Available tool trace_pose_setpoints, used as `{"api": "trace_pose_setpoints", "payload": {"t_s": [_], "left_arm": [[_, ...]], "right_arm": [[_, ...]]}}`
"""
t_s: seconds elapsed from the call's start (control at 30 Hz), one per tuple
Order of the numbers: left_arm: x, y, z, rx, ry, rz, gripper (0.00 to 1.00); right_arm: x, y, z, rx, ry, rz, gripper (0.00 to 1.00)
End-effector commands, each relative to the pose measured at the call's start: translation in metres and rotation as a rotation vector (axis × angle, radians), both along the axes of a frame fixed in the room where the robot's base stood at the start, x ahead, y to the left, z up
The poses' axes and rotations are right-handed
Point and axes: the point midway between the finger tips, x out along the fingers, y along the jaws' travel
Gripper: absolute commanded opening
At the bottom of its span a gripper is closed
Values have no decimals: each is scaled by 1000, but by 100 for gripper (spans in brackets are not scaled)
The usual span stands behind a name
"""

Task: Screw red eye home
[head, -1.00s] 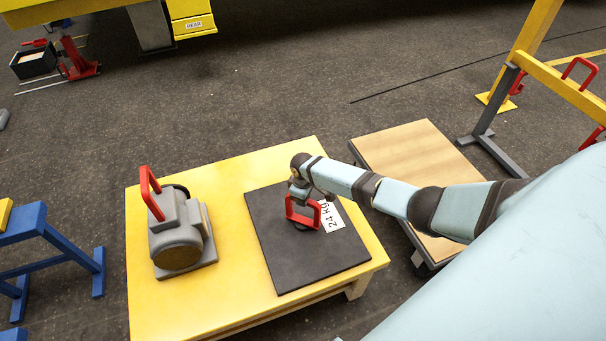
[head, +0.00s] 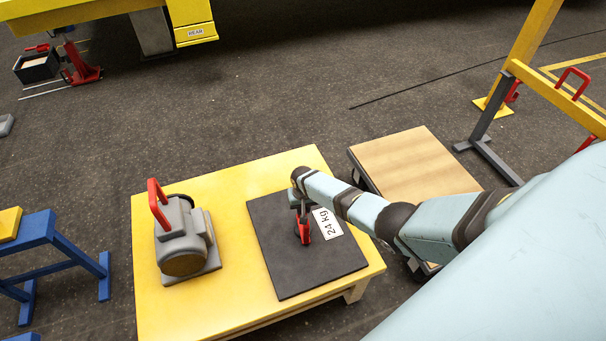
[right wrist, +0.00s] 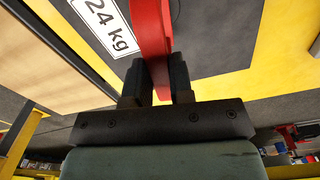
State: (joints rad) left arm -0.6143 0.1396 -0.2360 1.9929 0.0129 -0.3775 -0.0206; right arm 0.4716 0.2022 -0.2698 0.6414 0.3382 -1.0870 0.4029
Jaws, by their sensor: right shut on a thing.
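The red eye (head: 304,230) stands upright on the dark plate (head: 288,265), which carries a white "24 kg" label (head: 327,224). The plate lies on the yellow table. My right gripper (head: 302,212) comes down from above and is shut on the red eye. In the right wrist view the red eye (right wrist: 152,40) passes between the two dark fingers of my gripper (right wrist: 160,80). The base of the eye, where it meets the plate, is mostly hidden. My left gripper is not in view.
A grey motor-like unit (head: 183,245) with a red handle (head: 158,203) stands on the yellow table (head: 225,306) to the left. A wood-topped cart (head: 415,165) is behind at right. A blue trestle (head: 55,255) stands at left, a yellow frame (head: 552,85) at right.

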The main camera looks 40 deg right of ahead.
Motion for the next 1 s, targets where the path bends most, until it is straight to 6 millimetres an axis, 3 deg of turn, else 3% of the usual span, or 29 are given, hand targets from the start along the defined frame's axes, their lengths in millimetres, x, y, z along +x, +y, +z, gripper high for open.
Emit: {"api": "trace_pose_setpoints", "payload": {"t_s": [0.3,1.0], "left_arm": [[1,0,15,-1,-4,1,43],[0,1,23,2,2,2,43]], "right_arm": [[0,1,2,1,1,-301,0],[2,0,2,1,-1,-965,0]]}}
